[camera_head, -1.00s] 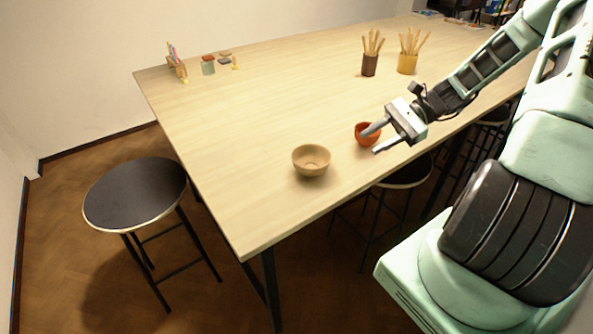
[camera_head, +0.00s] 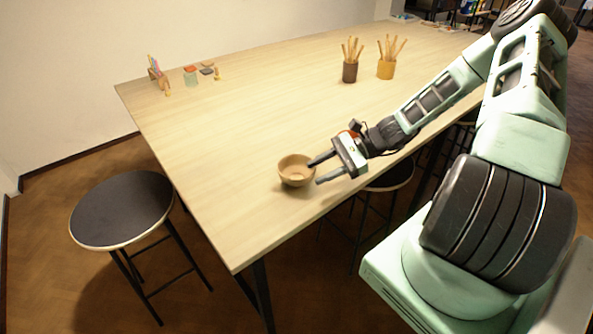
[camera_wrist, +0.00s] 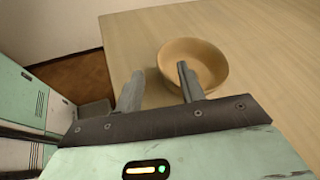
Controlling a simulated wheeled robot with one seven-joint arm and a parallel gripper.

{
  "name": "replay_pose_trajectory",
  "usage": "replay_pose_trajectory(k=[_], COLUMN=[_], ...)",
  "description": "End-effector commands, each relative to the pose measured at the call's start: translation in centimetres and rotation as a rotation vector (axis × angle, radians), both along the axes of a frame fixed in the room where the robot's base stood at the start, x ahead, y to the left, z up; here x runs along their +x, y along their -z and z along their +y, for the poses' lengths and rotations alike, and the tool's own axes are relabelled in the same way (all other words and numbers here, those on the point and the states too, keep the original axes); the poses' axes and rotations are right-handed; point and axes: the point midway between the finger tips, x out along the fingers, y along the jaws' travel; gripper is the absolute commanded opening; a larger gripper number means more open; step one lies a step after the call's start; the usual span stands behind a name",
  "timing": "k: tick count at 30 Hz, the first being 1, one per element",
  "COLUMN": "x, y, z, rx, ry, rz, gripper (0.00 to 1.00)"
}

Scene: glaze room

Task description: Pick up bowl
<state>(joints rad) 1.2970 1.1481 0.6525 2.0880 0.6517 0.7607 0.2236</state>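A tan bowl (camera_head: 296,171) stands upright on the wooden table (camera_head: 250,110), near its front edge. It also shows in the wrist view (camera_wrist: 208,60), ahead of the fingers. My gripper (camera_head: 314,172) is open and empty, just right of the bowl, with its fingers pointing left. In the wrist view one finger of my gripper (camera_wrist: 158,82) overlaps the bowl's near rim and the other is left of the bowl; I cannot tell whether they touch. A red bowl (camera_head: 354,131) is mostly hidden behind my gripper.
A brown cup (camera_head: 350,72) and a yellow cup (camera_head: 386,69), both with wooden tools, stand farther back. Small items and a holder (camera_head: 160,80) are at the far left. A black stool (camera_head: 122,208) stands left of the table. The table's middle is clear.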

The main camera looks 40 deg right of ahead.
Motion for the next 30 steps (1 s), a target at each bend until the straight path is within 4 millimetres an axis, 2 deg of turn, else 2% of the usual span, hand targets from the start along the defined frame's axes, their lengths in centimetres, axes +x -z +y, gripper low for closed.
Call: replay_pose_trajectory(k=[12,20,21,25,30], x=[1.9,2.1,2.1,2.1,2.1], y=[1.4,1.7,1.7,1.7,1.7], z=[4.2,4.4,4.4,4.4,4.4], rx=[0.002,0.0,0.0,0.0,0.0], ry=[-0.001,0.0,0.0,0.0,0.0], rz=[0.001,-0.001,-0.001,0.0,-0.001], gripper=[0.39,0.39,0.36,0.0,0.0])
